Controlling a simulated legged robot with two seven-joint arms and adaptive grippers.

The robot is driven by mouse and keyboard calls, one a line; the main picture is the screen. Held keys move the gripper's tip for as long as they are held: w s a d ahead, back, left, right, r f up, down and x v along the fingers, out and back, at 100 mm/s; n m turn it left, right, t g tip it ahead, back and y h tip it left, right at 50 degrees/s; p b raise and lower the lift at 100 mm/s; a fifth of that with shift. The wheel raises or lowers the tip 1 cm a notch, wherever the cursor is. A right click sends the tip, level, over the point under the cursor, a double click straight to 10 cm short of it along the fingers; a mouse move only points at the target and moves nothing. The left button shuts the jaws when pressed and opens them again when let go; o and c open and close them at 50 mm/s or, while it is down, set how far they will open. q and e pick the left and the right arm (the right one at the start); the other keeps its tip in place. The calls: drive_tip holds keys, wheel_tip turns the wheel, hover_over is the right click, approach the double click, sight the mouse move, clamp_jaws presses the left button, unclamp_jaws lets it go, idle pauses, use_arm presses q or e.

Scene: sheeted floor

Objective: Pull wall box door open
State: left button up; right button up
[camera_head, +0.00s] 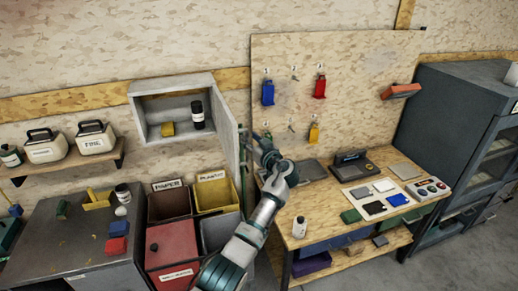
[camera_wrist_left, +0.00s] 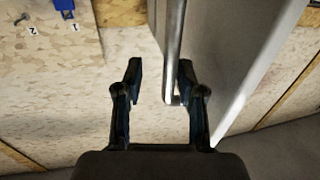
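The grey wall box (camera_head: 140,122) hangs on the back wall. Its door (camera_head: 226,132) stands open, swung out from the box's right side. Inside the box are a dark bottle (camera_head: 198,115) and a yellow item (camera_head: 167,129). My left gripper (camera_head: 252,140) is at the outer face of the door, near its free edge. In the left wrist view my left gripper (camera_wrist_left: 160,78) is open. The metal bar handle (camera_wrist_left: 174,45) runs between its fingers, closer to the right finger, beside the door panel (camera_wrist_left: 232,60). My right gripper is not in view.
Sorting bins (camera_head: 172,245) stand under the box. A dark cabinet (camera_head: 440,120) is at the right.

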use_arm(q)
drive_tip(key=v, duration=1)
drive_tip(key=shift+s+f, duration=0.25)
drive_tip(key=shift+s, duration=0.05)
drive_tip(key=shift+d, duration=0.15)
